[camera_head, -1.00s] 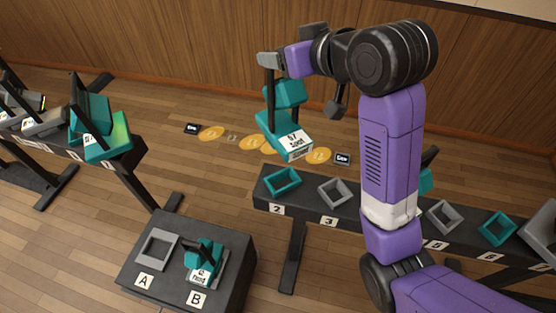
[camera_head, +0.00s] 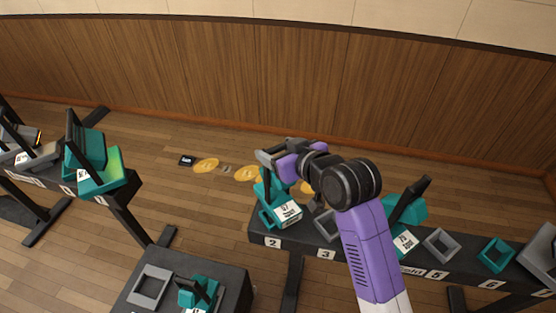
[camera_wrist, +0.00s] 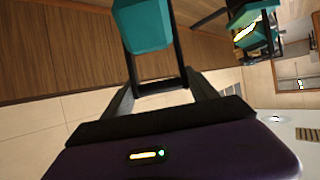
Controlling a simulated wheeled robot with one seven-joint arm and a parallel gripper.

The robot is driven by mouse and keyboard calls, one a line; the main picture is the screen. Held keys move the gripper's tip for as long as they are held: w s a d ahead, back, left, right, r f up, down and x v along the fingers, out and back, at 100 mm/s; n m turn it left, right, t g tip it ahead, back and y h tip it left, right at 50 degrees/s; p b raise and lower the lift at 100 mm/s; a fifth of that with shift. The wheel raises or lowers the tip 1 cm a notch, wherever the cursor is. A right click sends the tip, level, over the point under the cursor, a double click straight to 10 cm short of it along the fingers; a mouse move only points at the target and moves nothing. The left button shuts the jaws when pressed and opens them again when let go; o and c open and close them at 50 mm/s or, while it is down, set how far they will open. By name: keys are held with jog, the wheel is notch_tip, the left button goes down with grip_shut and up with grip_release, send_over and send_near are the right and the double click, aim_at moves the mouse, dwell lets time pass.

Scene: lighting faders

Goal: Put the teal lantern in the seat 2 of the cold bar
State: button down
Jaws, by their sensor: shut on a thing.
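The teal lantern (camera_head: 285,208), with a white label on its front, hangs by its dark handle from my gripper (camera_head: 268,158). The gripper is shut on that handle, and the wrist view shows the lantern's teal body (camera_wrist: 146,24) and handle between the fingers. The lantern is at seat 2 of the cold bar (camera_head: 300,248), above the "2" tag. Part of the seat's teal frame (camera_head: 265,219) shows at the lantern's left. The lantern hides the rest, so I cannot tell whether it rests in the frame.
Seat 3 beside it is partly hidden by my arm. Another teal lantern (camera_head: 405,212) stands further right on the bar, then empty grey (camera_head: 441,243) and teal (camera_head: 496,254) frames. A low stand (camera_head: 232,290) in front holds a small teal lantern (camera_head: 197,292). Another bar with lanterns is at left.

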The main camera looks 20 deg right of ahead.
jog(key=shift+f, duration=1.75)
jog(key=shift+c, duration=1.2)
grip_release()
jog(key=shift+f, duration=0.2)
jog(key=b+v, duration=0.1)
jog(key=v, duration=1.1)
jog(key=shift+s+f, duration=0.1)
